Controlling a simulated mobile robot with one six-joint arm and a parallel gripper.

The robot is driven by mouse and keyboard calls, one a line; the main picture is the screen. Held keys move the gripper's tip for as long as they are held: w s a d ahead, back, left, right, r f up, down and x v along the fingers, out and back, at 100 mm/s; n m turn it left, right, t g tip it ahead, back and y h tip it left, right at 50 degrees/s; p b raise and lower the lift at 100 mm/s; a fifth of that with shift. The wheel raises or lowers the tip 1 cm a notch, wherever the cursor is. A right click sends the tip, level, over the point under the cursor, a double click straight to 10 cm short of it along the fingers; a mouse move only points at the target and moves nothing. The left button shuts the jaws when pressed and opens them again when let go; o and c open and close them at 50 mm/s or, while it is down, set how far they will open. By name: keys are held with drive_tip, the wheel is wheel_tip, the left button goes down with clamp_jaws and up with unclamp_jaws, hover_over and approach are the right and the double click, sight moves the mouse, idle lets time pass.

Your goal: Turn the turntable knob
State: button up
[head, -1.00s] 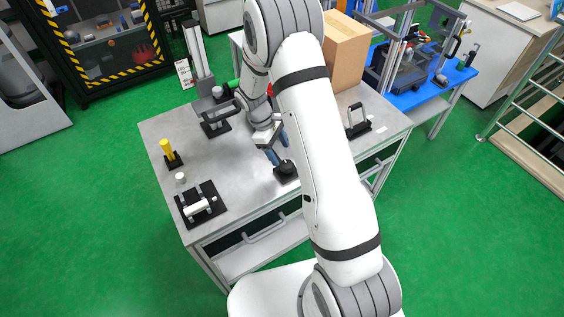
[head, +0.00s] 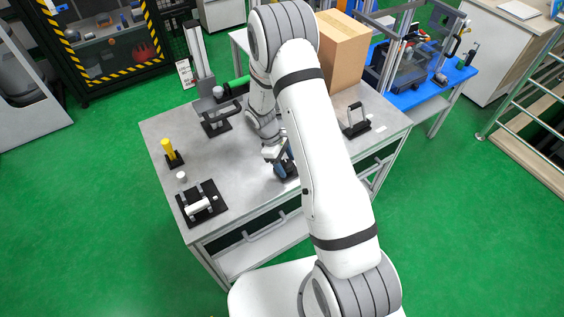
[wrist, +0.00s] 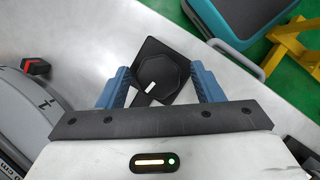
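The turntable knob (wrist: 163,74) is a black octagonal disc with a small white mark, on a black square base (wrist: 150,47). In the head view its base (head: 284,174) sits near the front edge of the grey table, partly covered by my gripper (head: 284,160). In the wrist view the two blue fingers of my gripper (wrist: 162,82) are apart, one on each side of the knob. I cannot tell whether either finger touches it.
On the grey table (head: 240,180) stand a yellow post (head: 168,149), a black plate with a white cylinder (head: 200,206), a black-handled fixture (head: 217,118), another handle (head: 355,117) and a cardboard box (head: 342,50).

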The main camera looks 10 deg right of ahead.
drive_tip(key=c, duration=0.7)
drive_tip(key=shift+a, duration=0.2)
drive_tip(key=shift+c, duration=0.8)
drive_tip(key=shift+f, duration=0.1)
drive_tip(key=shift+s+d, duration=0.15)
drive_tip(key=shift+d, duration=0.05)
drive_tip(key=shift+f+m+b, duration=0.1)
drive_tip(key=shift+m+b, duration=0.3)
drive_tip(key=shift+m, duration=0.1)
drive_tip(key=shift+d+f+m+g+y+b, duration=0.1)
drive_tip(key=shift+m+g+y+b, duration=0.3)
drive_tip(key=shift+m+b, duration=0.4)
drive_tip(key=shift+m, duration=0.4)
drive_tip(key=shift+r, duration=0.2)
